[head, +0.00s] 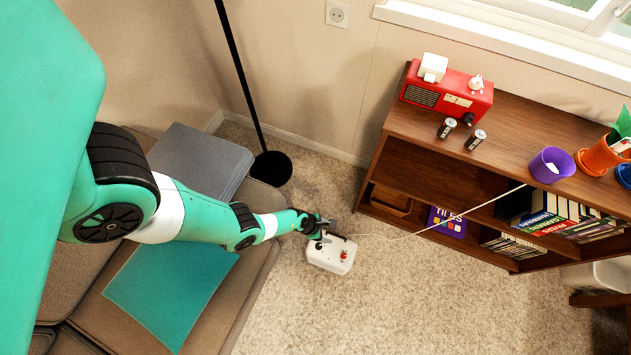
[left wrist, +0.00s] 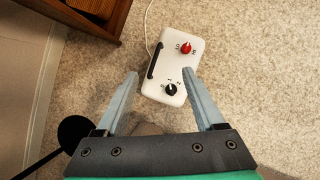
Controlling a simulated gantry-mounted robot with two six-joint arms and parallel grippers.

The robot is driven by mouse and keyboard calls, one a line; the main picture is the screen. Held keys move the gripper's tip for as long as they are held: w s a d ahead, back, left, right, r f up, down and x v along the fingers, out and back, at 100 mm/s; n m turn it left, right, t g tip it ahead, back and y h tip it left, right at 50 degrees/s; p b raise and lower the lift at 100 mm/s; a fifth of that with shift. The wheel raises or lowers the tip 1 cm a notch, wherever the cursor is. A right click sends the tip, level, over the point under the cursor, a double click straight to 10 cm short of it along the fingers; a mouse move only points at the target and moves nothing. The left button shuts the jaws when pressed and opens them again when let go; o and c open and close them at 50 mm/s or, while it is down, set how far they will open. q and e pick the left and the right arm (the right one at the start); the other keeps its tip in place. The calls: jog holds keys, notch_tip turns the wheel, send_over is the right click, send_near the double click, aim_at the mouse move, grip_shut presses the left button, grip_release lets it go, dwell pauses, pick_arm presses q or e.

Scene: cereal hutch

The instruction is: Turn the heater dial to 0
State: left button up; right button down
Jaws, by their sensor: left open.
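The heater is a white box (head: 331,262) on the carpet, with a black dial, a red knob and a black handle. In the left wrist view the heater (left wrist: 180,30) lies ahead of the fingers. Its black dial (left wrist: 171,89) has small marks around it, a 1 and a 2 among them. Its red knob (left wrist: 186,48) is at the far end. The dial settings are too small to read surely. My left gripper (head: 325,222) is open and empty by the heater's dial end; in its wrist view the fingers (left wrist: 160,73) spread either side of the black dial, apparently apart from it. My right gripper is not in view.
A thin white cord (head: 470,210) runs from the heater toward the wooden shelf (head: 400,160) at right. A sofa (head: 255,225) stands at left. A black lamp stand (head: 271,168) is behind my arm. Bare carpet (head: 350,315) lies in front of the heater.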

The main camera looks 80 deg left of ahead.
pick_arm(q)
jog(key=n+g+b, duration=0.1)
jog(key=b, duration=0.4)
send_near(318, 245)
jog(key=f, duration=0.1)
jog(key=b+x, duration=0.7)
jog(key=x, duration=0.1)
jog(key=shift+w+f+b, duration=0.15)
jog(key=shift+b, duration=0.25)
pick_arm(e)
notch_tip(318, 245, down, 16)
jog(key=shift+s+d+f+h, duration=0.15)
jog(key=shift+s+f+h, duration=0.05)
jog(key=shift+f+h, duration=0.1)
pick_arm(q)
jog(key=shift+w, duration=0.1)
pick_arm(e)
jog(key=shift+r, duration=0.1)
pick_arm(q)
grip_shut()
